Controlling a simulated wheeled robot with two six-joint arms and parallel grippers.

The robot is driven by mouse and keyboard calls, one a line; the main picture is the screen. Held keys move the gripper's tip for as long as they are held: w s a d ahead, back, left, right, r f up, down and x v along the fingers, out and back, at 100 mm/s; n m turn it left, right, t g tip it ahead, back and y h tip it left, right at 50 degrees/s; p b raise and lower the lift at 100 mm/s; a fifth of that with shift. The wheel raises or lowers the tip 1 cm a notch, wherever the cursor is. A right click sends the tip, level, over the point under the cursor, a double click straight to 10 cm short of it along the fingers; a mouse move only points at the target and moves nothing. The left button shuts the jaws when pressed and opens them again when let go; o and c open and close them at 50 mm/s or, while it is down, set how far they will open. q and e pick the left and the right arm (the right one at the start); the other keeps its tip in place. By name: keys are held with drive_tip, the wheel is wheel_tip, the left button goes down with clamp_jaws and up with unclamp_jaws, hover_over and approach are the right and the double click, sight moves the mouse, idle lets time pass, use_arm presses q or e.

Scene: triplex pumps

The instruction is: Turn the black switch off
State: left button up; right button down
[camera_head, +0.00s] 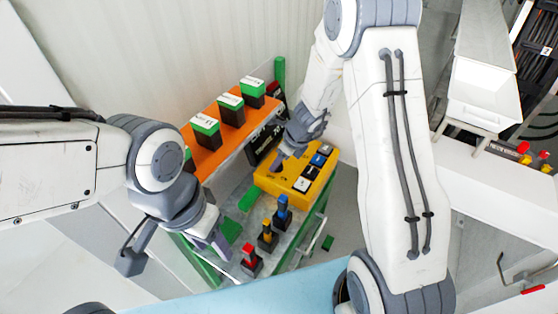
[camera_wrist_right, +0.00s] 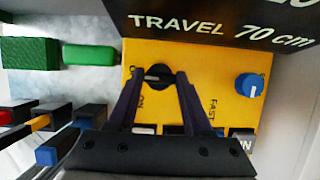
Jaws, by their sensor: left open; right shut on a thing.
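The black switch (camera_wrist_right: 158,73) is a round knob on the yellow control box (camera_wrist_right: 200,55), with lettering that seems to read ON beside it in the right wrist view. My right gripper (camera_wrist_right: 159,77) has its two fingers on either side of the knob and is shut on it. In the head view, my right gripper (camera_head: 279,160) reaches down to the yellow box (camera_head: 267,183) and hides the knob. My left gripper (camera_head: 217,243) is open and empty, left of the colored levers and away from the box.
A blue knob (camera_wrist_right: 249,85) sits on the same box, right of the black switch. Red, yellow and blue levers (camera_head: 267,233) stand in front of the box. Green-topped black blocks (camera_head: 231,110) stand on an orange surface behind. A black TRAVEL sign (camera_wrist_right: 225,22) borders the box.

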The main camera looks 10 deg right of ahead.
drive_tip(key=c, duration=0.6)
unclamp_jaws()
drive_tip(key=shift+r, duration=0.15)
drive_tip(key=shift+d+r, duration=0.1)
drive_tip(key=shift+r, duration=0.25)
drive_tip(key=v, duration=0.1)
drive_tip(key=p+v, duration=0.1)
drive_tip(key=v, duration=0.2)
drive_tip(key=shift+s+d+r, duration=0.15)
drive_tip(key=shift+s+d, duration=0.15)
drive_tip(key=shift+d, duration=0.05)
drive_tip(key=s+d+b, duration=0.1)
drive_tip(key=s+d, duration=0.1)
drive_tip(key=s+d+b, duration=0.1)
drive_tip(key=s+d, duration=0.1)
drive_tip(key=s, duration=0.1)
drive_tip(key=s+d+b, duration=0.1)
drive_tip(key=s+d, duration=0.1)
drive_tip(key=d, duration=0.1)
drive_tip(key=shift+s+f, duration=0.25)
drive_tip(key=shift+s+d+r, duration=0.1)
drive_tip(key=shift+s+d, duration=0.25)
drive_tip(key=shift+s, duration=0.05)
